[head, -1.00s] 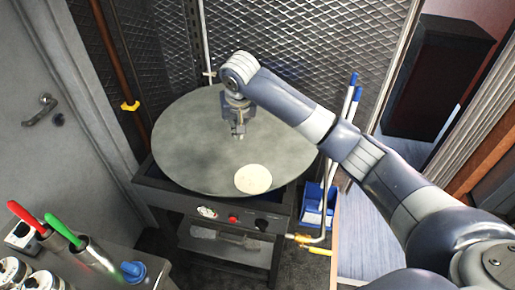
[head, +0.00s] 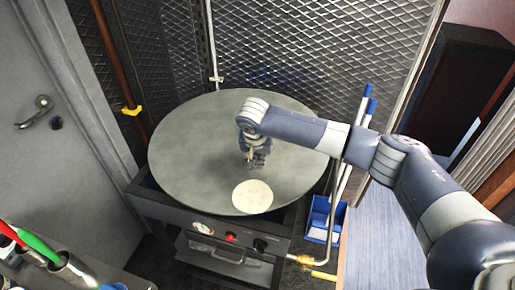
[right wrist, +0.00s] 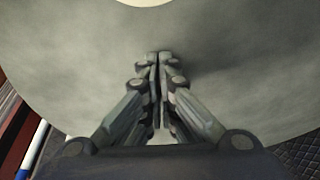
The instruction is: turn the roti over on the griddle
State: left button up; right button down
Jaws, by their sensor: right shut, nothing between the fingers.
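The roti (head: 252,197) is a pale flat disc lying on the front part of the large round grey griddle (head: 190,150). My right gripper (head: 257,166) is over the griddle, a little behind the roti in the head view. It is shut with nothing in it. In the right wrist view the closed fingertips (right wrist: 159,56) point toward the roti (right wrist: 145,2), whose edge just shows at the top. A gap of bare griddle (right wrist: 90,45) lies between them. I cannot tell whether the fingertips touch the griddle. My left gripper is not in view.
The griddle sits on a dark stand with a red knob (head: 231,237). A blue bin (head: 322,217) and blue-tipped poles (head: 367,105) stand at its right. Red (head: 10,233) and green (head: 38,245) handles rise at lower left. A mesh wall (head: 290,50) closes the back.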

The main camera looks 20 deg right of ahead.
aim_at(256, 179)
jog(key=shift+s+a+r+p, duration=0.1)
jog(key=shift+s+a+p, duration=0.1)
jog(key=shift+s+a, duration=0.35)
jog(key=shift+s+a+r+p, duration=0.1)
jog(key=shift+s+a+p, duration=0.1)
jog(key=shift+s, duration=0.5)
jog(key=shift+s+a, duration=0.1)
jog(key=shift+s, duration=0.4)
jog(key=shift+a+f, duration=0.1)
jog(key=shift+s+a+p, duration=0.45)
jog(key=shift+s+p, duration=0.4)
jog(key=shift+p, duration=0.4)
jog(key=shift+s+a, duration=0.15)
jog(key=shift+s, duration=0.25)
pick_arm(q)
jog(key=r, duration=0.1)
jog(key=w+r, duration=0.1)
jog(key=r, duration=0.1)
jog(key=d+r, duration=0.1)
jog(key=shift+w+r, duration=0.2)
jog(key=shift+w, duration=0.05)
